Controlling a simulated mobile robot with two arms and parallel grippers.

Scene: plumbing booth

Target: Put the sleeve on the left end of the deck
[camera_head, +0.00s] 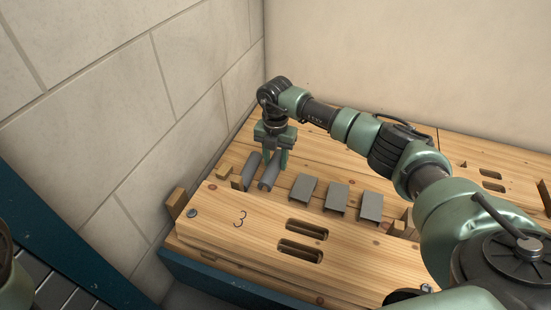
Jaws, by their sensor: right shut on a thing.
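The deck (350,250) is a pale wooden bench top with slots and a "3" marked near its left front. My right gripper (276,164) reaches down to the left end of the deck. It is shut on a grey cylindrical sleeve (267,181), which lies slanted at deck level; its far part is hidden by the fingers. Whether the sleeve touches the wood under it I cannot tell. A second grey cylinder (250,168) lies just left of it, close alongside. My left gripper is out of view.
Three grey channel-like pieces (336,197) stand in a row to the right of the sleeve. Small wooden blocks (237,182) sit at the deck's left end. A block wall (130,110) closes the left side. My right arm covers the deck's right part.

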